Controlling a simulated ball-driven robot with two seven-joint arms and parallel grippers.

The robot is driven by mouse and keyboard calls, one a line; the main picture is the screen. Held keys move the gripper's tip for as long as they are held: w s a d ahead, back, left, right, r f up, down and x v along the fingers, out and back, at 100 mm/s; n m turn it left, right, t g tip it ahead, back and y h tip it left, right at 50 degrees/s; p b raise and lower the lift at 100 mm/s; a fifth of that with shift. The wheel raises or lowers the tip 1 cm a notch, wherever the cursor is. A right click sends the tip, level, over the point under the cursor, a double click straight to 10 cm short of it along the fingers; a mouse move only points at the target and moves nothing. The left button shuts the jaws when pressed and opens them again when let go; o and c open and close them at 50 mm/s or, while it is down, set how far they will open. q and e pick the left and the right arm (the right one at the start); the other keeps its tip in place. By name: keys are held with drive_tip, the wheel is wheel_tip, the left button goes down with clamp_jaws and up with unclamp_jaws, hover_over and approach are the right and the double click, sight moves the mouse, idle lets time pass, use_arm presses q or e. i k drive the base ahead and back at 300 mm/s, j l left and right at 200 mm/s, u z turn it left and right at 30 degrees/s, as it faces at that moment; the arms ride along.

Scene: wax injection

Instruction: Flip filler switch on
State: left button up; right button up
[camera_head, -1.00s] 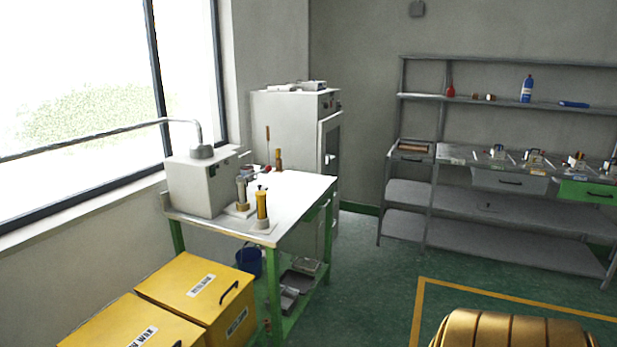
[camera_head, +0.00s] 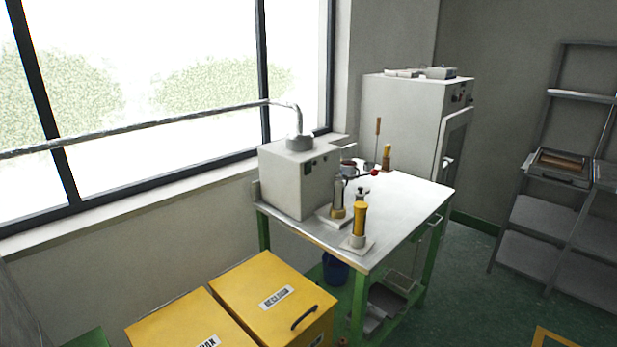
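The filler is probably the light-grey box machine (camera_head: 296,180) on the table, with a pipe (camera_head: 150,124) running into its top from the left. Small dark controls (camera_head: 309,167) show on its front face, too small to tell a switch or its position. A metal nozzle-like cylinder (camera_head: 339,196) stands at its front, beside a yellow cylinder (camera_head: 360,219) on a small light base. Neither of my grippers shows in the head view.
The machine stands on a green-legged table (camera_head: 410,212) with a clear right half. Yellow lidded boxes (camera_head: 256,279) stand in front of it. A grey cabinet (camera_head: 400,122) is behind, and a metal shelf rack (camera_head: 541,216) is at the right. Green floor is free between table and rack.

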sight(307, 167)
drive_tip(key=i+l+u, duration=0.1)
drive_tip(key=u, duration=0.8)
drive_tip(key=i+l+u, duration=0.25)
drive_tip(key=l+u, duration=0.25)
drive_tip(key=l, duration=0.25)
drive_tip(key=i+l+u, duration=0.1)
drive_tip(key=l+u, duration=0.15)
drive_tip(key=l, duration=0.15)
drive_tip(key=i+l, duration=0.1)
drive_tip(key=l, duration=0.7)
drive_tip(key=i+u, duration=0.05)
